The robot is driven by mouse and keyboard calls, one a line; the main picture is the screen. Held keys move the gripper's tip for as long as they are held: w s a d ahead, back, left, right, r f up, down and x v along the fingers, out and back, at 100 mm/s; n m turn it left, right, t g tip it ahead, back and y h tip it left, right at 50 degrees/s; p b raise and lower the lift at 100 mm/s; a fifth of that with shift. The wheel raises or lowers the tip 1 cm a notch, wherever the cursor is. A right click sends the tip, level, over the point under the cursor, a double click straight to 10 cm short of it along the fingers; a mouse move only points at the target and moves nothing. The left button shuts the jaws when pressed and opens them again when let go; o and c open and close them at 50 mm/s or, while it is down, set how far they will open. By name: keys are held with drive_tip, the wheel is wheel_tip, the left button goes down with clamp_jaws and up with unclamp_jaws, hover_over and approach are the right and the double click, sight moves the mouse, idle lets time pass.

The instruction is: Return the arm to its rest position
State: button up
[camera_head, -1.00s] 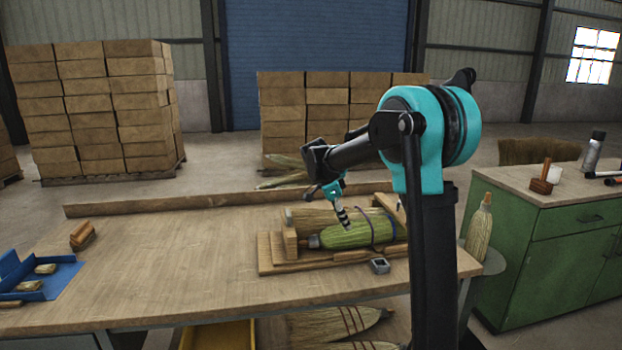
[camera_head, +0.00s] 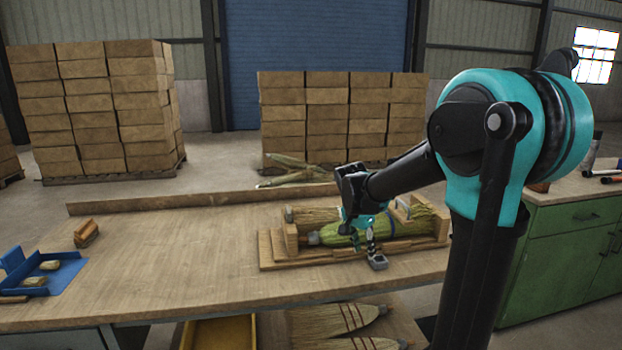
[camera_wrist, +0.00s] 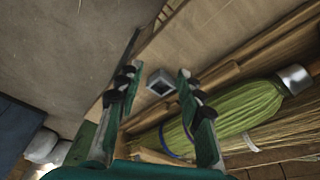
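My gripper (camera_head: 363,245) is low over the near side of a wooden cradle (camera_head: 264,250) on the workbench. In the wrist view its two dark fingers (camera_wrist: 158,84) are apart, with nothing held between them. A small square grey metal piece (camera_wrist: 161,83) shows in the gap between the fingers and lies on the bench; in the head view it (camera_head: 378,262) is just below the fingertips. A green broom (camera_wrist: 250,106) with a silver end and a blue cord (camera_wrist: 168,149) around it lies in the cradle.
A blue tray (camera_head: 65,278) with small pieces and a wooden block (camera_head: 87,234) lie on the bench's left. The bench middle is clear. A green cabinet (camera_head: 565,255) stands at right. Brooms (camera_head: 335,318) lie below the bench. Stacked cartons (camera_head: 95,110) stand behind.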

drive_tip(key=s+d+f+n+t+y, duration=0.1)
drive_tip(key=s+f+n, duration=0.4)
drive_tip(key=s, duration=0.5)
drive_tip(key=s+d+f+n+t+y, duration=0.1)
drive_tip(key=s+f+n, duration=0.3)
drive_tip(key=s, duration=0.6)
drive_tip(key=shift+s+d+f+n, duration=0.35)
drive_tip(key=shift+d+f, duration=0.25)
drive_tip(key=shift+f, duration=0.3)
drive_tip(key=shift+c, duration=0.2)
